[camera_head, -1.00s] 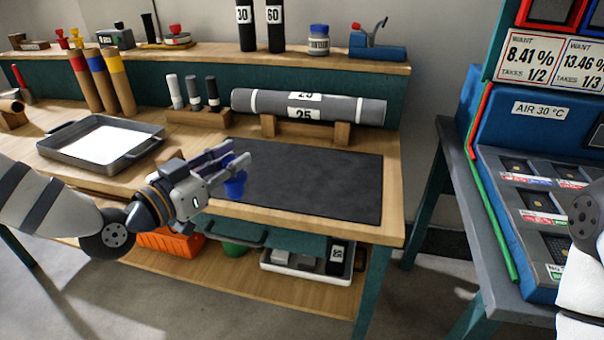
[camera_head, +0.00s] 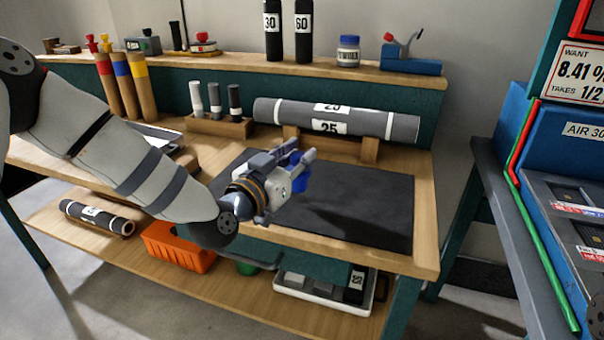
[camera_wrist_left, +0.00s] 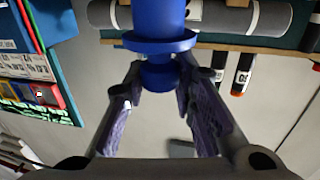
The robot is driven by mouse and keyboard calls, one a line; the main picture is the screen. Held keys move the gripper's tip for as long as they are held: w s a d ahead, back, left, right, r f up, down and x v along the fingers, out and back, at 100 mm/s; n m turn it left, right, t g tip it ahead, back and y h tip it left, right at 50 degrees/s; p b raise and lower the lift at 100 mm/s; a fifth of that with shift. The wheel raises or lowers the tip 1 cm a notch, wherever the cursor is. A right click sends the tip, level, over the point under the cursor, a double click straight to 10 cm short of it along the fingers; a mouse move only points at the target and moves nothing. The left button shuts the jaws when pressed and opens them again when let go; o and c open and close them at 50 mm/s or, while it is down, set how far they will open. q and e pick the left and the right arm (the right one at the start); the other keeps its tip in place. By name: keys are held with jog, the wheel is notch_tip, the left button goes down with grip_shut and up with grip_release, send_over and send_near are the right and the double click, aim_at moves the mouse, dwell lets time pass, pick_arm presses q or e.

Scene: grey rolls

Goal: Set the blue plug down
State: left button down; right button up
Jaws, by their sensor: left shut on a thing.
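The blue plug (camera_head: 301,178) is held in my left gripper (camera_head: 297,160), above the dark mat (camera_head: 360,205) on the workbench. In the head view the fingers and wrist hide much of the plug. In the left wrist view the blue plug (camera_wrist_left: 160,42) shows a wide flange and a narrower end between the two fingers of my left gripper (camera_wrist_left: 160,85). How high the plug is above the mat is hard to tell.
A grey roll (camera_head: 345,118) lies on wooden cradles behind the mat. A wooden block with several small rods (camera_head: 218,125) stands to its left. A metal tray (camera_head: 160,137) is partly hidden behind my left arm. The mat's right part is clear.

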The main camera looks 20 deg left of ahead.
pick_arm(q)
jog(key=f, duration=0.3)
jog(key=shift+w+d+f+b, duration=0.15)
jog(key=shift+d+f+b, duration=0.1)
jog(key=shift+f+b, duration=0.1)
jog(key=shift+r, duration=0.15)
jog(key=c, duration=1.3)
grip_release()
jog(key=shift+f, duration=0.2)
jog(key=shift+c, duration=0.2)
